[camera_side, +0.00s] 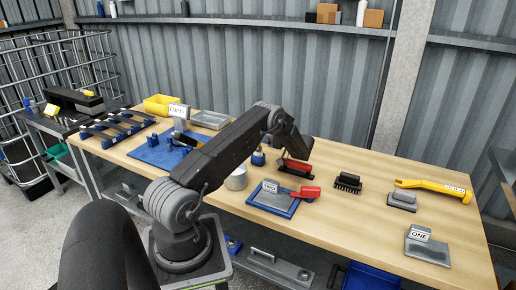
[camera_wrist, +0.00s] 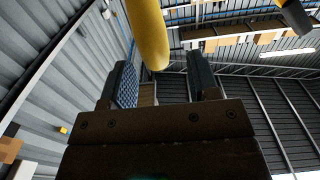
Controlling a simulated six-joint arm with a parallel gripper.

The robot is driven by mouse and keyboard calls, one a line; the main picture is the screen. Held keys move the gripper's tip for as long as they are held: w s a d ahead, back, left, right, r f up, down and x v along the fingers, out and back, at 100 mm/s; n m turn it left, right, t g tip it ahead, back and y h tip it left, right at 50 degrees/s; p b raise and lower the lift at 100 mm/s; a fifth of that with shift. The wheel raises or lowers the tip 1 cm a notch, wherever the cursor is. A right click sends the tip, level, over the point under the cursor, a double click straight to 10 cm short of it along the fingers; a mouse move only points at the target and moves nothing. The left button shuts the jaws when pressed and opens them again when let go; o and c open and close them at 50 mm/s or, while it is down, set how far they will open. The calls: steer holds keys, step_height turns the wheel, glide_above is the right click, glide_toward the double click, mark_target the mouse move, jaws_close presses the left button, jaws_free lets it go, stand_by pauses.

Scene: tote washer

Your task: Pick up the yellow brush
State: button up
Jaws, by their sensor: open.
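In the side view a long yellow tool (camera_side: 435,188) with a bent end lies at the right of the bench, beside a grey block with a dark base (camera_side: 402,200). I take it for the yellow brush, but no bristles show clearly. My wrist is well to its left, above the middle of the bench, and its fingers are hard to make out there. In the wrist view my gripper (camera_wrist: 166,82) is open, with its two fingers apart. A rounded yellow shape (camera_wrist: 148,35) shows large beyond the fingers at the top; I cannot tell whether it is the same tool.
The wooden bench (camera_side: 385,235) also holds a black brush (camera_side: 348,183), a red and black brush (camera_side: 296,167), a blue tray (camera_side: 258,203) with a red-handled tool, a round pot (camera_side: 236,179) and a grey plate (camera_side: 428,250). Bare wood lies between the black brush and grey plate.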

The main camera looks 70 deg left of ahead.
steer(key=x, duration=0.4)
steer(key=shift+s+a+f, duration=0.1)
steer(key=shift+s+a, duration=0.1)
steer(key=shift+a, duration=0.2)
jaws_close()
